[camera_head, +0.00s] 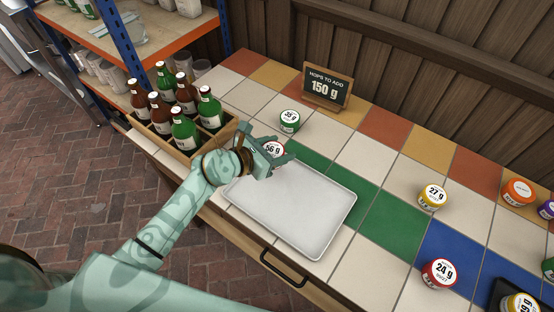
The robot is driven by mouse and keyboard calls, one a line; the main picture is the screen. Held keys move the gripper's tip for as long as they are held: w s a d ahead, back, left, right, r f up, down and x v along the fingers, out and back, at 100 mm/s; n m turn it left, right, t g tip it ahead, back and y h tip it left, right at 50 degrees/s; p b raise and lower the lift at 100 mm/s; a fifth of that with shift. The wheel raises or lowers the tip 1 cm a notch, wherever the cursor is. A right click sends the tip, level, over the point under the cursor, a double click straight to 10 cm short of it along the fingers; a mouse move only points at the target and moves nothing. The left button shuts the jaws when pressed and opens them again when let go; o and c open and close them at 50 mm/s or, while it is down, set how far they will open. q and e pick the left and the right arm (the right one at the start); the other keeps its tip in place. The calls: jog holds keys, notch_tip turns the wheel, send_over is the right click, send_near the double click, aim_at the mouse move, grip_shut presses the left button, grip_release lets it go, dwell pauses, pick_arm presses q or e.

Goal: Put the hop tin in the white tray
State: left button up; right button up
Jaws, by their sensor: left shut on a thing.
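A hop tin marked 56 g (274,149) has a white lid and a reddish rim, partly hidden by my gripper. My left gripper (276,160) is shut on this tin at the back left corner of the white tray. The white tray (295,212) lies flat on the tiled top and looks empty. I cannot tell whether the tin is raised or touches the surface. My right gripper is not in view.
A green 35 g tin (289,122) stands behind my gripper. A wooden crate of bottles (226,132) is at the left. A sign (327,88) reads 150 g. A yellow 27 g tin (432,197) and red 24 g tin (439,273) stand right of the tray.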

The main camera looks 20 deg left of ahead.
aim_at(276, 156)
pick_arm(q)
jog(key=shift+w+a+f+b, duration=0.3)
jog(key=shift+f, duration=0.3)
notch_tip(276, 156, down, 4)
jog(key=shift+w+r+b, duration=0.15)
jog(key=shift+r+b, duration=0.05)
jog(key=shift+b, duration=1.05)
jog(key=shift+r, duration=0.25)
jog(key=shift+f, duration=0.15)
jog(key=o, duration=1)
